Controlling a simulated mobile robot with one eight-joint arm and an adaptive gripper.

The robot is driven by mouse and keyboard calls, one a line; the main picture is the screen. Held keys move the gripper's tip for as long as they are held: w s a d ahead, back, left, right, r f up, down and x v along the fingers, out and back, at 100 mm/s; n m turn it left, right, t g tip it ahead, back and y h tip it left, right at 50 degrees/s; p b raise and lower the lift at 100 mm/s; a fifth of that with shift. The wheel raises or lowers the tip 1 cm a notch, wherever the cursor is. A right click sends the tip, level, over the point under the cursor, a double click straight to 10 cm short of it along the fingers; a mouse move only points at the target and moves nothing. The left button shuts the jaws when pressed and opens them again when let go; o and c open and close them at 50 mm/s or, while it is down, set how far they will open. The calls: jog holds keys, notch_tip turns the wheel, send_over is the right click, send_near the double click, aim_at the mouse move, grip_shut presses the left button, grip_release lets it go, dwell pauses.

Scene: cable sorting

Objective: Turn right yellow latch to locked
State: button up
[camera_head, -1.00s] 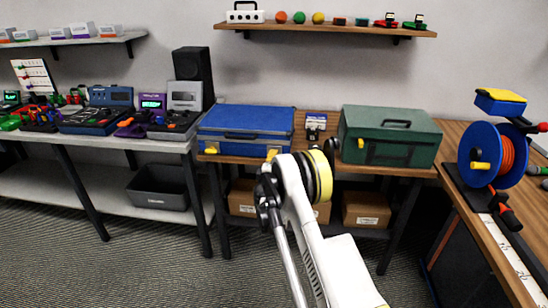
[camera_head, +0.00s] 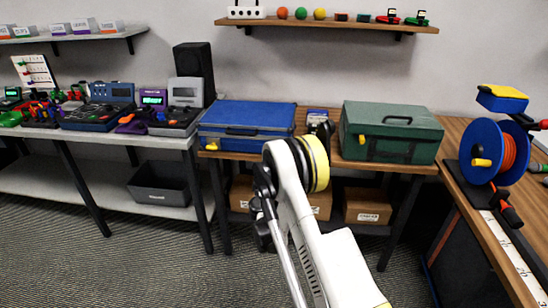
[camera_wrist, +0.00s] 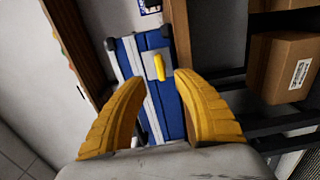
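The blue case (camera_head: 245,116) lies closed on the wooden bench. Its left yellow latch (camera_head: 212,145) shows at the front left. My arm hides the right latch in the head view. In the wrist view, which is turned on its side, the right yellow latch (camera_wrist: 158,67) is on the case front (camera_wrist: 170,100), near its right end. It lies roughly along the length of the case. My gripper (camera_wrist: 157,82) is open, with one yellow finger on each side of the picture and the latch ahead between the tips. The fingers look apart from the latch. The gripper's fingers are hidden in the head view.
A green case (camera_head: 390,133) with a yellow latch stands to the right on the same bench. Cardboard boxes (camera_head: 367,206) sit on the shelf below. A blue cable reel (camera_head: 478,152) stands on the right-hand bench.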

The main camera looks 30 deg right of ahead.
jog(key=shift+v, duration=1.8)
jog(key=s+a+r+m+g+y, duration=0.15)
jog(key=s+r+m, duration=0.25)
jog(key=s+r, duration=0.4)
jog(key=s+a+r+m+g+y, duration=0.1)
jog(key=s+a+r+m+g, duration=0.15)
jog(key=s+r, duration=0.45)
jog(key=s+a+m+g+y, duration=0.2)
jog(key=s+a, duration=0.5)
jog(key=s, duration=0.6)
jog(key=s+a+m+g+y, duration=0.2)
jog(key=s+a+y, duration=0.3)
jog(key=s, duration=0.7)
jog(key=shift+s+a, duration=0.35)
jog(key=shift+a, duration=0.85)
jog(key=shift+m+y, duration=0.25)
